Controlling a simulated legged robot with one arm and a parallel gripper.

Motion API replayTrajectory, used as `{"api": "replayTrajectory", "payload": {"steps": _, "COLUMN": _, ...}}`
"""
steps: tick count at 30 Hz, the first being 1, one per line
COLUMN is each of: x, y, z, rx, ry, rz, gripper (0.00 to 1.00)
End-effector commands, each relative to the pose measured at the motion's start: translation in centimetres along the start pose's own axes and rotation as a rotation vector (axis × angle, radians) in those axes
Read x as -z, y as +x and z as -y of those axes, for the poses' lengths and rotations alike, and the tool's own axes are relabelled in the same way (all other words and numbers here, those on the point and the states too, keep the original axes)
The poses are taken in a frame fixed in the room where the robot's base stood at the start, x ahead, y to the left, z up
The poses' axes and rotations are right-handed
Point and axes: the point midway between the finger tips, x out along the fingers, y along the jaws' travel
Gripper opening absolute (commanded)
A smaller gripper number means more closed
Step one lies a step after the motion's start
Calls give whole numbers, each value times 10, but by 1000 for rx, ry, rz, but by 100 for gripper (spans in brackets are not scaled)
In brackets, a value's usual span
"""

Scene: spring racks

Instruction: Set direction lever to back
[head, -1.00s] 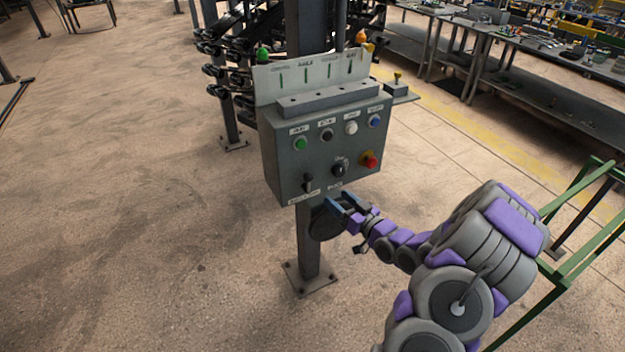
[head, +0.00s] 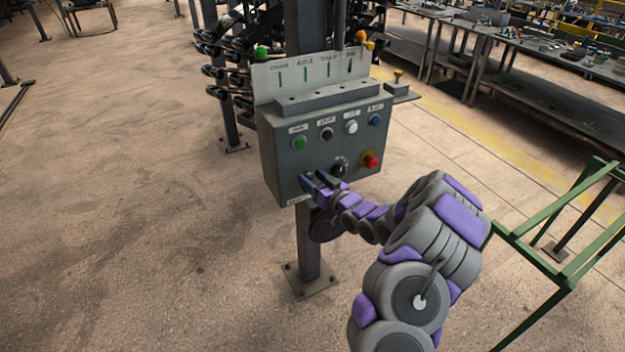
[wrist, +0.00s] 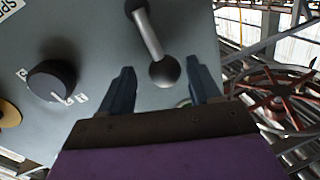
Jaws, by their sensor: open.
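The direction lever (wrist: 148,33) shows in the wrist view as a pale rod with a dark round base and a dark ball end (wrist: 164,72). In the head view my gripper hides most of it at the lower left of the grey control box (head: 274,160). My gripper (head: 312,177) is at the box's front face, and its blue fingers are open. In the wrist view the ball end lies between the two fingers of my gripper (wrist: 160,80), with a visible gap to each side. Whether the fingers touch it lower down I cannot tell.
A black rotary knob (head: 339,170) and a red stop button (head: 370,161) sit right of the lever. Green, black, white and blue buttons line the row above. A green frame (head: 550,265) stands at the right.

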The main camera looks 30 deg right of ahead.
Motion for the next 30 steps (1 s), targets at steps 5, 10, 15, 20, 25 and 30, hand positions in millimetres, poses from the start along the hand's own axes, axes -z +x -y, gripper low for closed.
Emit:
{"api": "replayTrajectory", "payload": {"steps": 5, "x": 0, "y": 5, "z": 2, "rx": 1, "ry": -2, "rz": 0, "gripper": 62}}
{"api": "replayTrajectory", "payload": {"steps": 10, "x": 0, "y": 5, "z": 0, "rx": 1, "ry": -1, "rz": -1, "gripper": 62}}
{"api": "replayTrajectory", "payload": {"steps": 15, "x": 0, "y": 5, "z": 0, "rx": 1, "ry": 0, "rz": -1, "gripper": 51}}
{"api": "replayTrajectory", "payload": {"steps": 20, "x": 0, "y": 5, "z": 0, "rx": 1, "ry": 0, "rz": -1, "gripper": 36}}
{"api": "replayTrajectory", "payload": {"steps": 25, "x": 0, "y": 5, "z": 0, "rx": 0, "ry": 0, "rz": -1, "gripper": 19}}
{"api": "replayTrajectory", "payload": {"steps": 30, "x": 0, "y": 5, "z": 0, "rx": 0, "ry": 0, "rz": 0, "gripper": 3}}
